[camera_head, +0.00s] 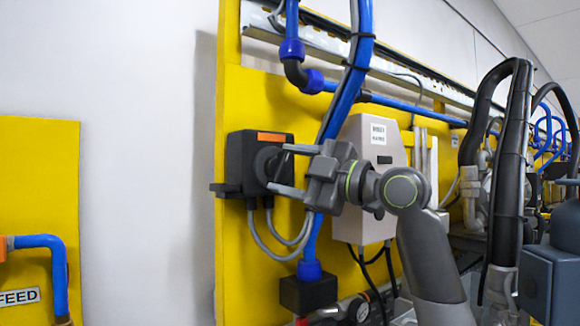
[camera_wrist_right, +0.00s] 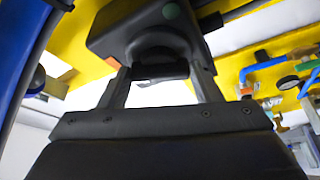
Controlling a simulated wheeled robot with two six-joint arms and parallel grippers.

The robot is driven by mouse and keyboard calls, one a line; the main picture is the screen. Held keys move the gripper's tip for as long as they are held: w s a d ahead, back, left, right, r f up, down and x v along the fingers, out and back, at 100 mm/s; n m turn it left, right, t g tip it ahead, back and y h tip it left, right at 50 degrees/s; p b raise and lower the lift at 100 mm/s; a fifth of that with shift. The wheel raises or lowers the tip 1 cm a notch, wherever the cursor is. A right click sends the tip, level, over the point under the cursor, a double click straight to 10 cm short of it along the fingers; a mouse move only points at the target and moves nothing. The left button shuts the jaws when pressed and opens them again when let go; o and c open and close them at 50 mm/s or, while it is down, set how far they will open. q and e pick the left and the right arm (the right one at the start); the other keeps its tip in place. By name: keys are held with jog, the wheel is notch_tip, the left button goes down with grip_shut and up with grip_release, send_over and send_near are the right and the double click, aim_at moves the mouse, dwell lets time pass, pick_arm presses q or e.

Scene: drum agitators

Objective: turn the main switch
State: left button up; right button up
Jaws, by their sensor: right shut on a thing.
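The main switch is a black box (camera_head: 240,160) with an orange label on a yellow panel, left of centre in the head view. Its round dark knob (camera_head: 268,164) faces my right gripper (camera_head: 285,168). The right gripper's two fingers reach to the knob, one above and one below, and are shut on it. In the right wrist view the switch box (camera_wrist_right: 145,22) is at the top. The knob (camera_wrist_right: 158,58) sits between the fingers of the gripper (camera_wrist_right: 160,80). The knob's exact angle is hard to tell. My left gripper is not in view.
A blue pipe (camera_head: 345,90) runs down close beside the gripper. A light grey box (camera_head: 372,140) is mounted behind my right wrist. Grey cables (camera_head: 262,235) hang below the switch. Black hoses (camera_head: 508,170) stand at the right. The white wall (camera_head: 140,150) at left is bare.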

jog(key=n+p, duration=0.1)
jog(key=n, duration=0.1)
jog(key=n+g+h+p, duration=0.1)
jog(key=n, duration=0.2)
jog(key=shift+r, duration=0.2)
dwell(0.6)
jog(key=o, duration=1)
jog(key=shift+w, duration=0.1)
jog(key=b+v, duration=0.6)
jog(key=v, duration=1.1)
jog(key=shift+d+r, duration=0.25)
jog(key=shift+r, duration=0.1)
